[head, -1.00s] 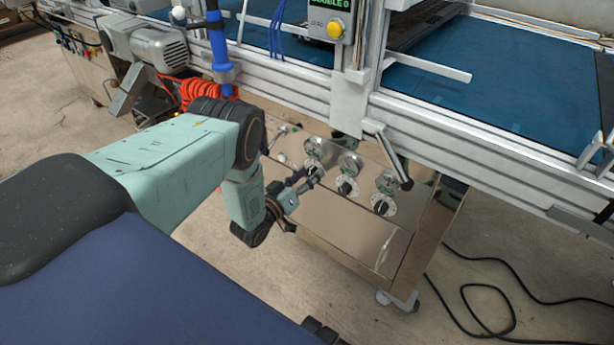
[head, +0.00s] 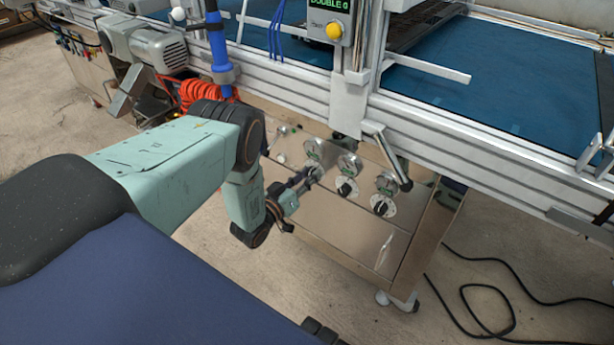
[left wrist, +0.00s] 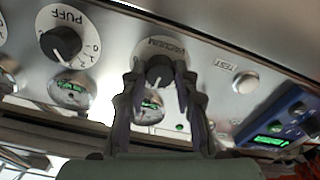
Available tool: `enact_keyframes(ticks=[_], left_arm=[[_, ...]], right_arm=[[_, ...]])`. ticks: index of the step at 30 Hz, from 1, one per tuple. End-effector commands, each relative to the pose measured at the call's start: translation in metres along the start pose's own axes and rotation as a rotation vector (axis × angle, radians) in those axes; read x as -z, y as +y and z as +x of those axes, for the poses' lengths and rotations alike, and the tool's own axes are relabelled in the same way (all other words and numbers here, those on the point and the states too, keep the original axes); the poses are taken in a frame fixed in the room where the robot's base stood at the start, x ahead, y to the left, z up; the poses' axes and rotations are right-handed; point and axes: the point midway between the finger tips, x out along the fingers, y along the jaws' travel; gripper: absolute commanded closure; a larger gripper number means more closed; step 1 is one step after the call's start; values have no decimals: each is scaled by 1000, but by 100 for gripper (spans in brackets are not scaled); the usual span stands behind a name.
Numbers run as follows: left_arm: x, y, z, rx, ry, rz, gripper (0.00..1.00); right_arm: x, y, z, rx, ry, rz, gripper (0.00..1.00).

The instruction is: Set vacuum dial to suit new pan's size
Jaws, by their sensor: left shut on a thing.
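The vacuum dial (left wrist: 160,60), a dark knob on a white plate lettered VACUUM, is on the metal panel in the left wrist view. In the head view it is the leftmost of the dials, and its plate (head: 319,168) is partly hidden by my gripper. My left gripper (head: 311,175) is at this dial. In the left wrist view its two fingers (left wrist: 160,82) are shut on the knob, one on each side. The knob's pointer and most of the scale are hidden. No pan can be made out. My right gripper is not in view.
A PUFF dial (left wrist: 62,43) is beside the vacuum dial, with gauges (head: 350,163) by the dials. A TEST button (left wrist: 245,82) and a blue box with a green display (left wrist: 275,125) are on the other side. A metal bracket (head: 387,155) and conveyor rail overhang the panel.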

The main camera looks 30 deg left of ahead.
Motion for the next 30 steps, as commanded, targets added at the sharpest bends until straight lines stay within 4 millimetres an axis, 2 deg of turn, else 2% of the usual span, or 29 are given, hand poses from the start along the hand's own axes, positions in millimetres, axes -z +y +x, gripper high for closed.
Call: enact_keyframes(ticks=[16, 30], left_arm=[[1, 1, 0, 0, 2, 340, 100], [0, 1, 0, 1, 1, 414, 100]], right_arm=[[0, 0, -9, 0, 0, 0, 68], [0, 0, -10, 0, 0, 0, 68]])
